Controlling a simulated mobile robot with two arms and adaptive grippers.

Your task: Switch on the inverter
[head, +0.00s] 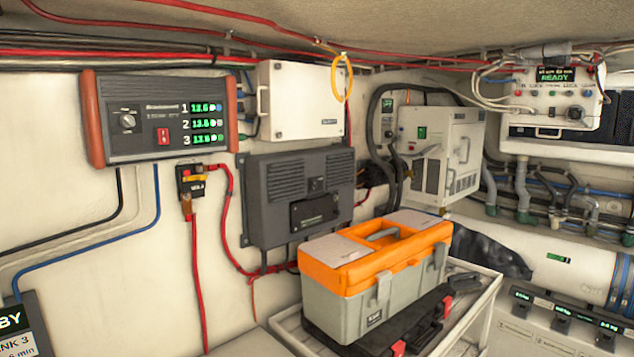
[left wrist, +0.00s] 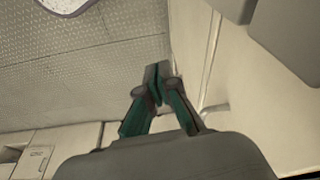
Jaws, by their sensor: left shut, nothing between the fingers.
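No label that I can read marks the inverter. A dark grey unit with orange end caps (head: 165,115) hangs on the wall at left in the head view. It has a knob (head: 127,121), a red rocker switch (head: 163,136) and three lit green readouts. A dark grey finned box (head: 272,215) is mounted right of it, below a white box. A pale cabinet (head: 462,135) with a green indicator or switch (head: 422,132) stands further right. My left gripper (left wrist: 157,82) is shut and empty in the left wrist view, touching nothing I can make out. My right gripper is out of view.
An orange and grey toolbox (head: 350,300) stands on a black case on a white tray or cart (head: 478,322), in front of the finned box. Red cables and a battery switch (head: 190,180) are on the wall. A control box (head: 555,98) reads READY at upper right.

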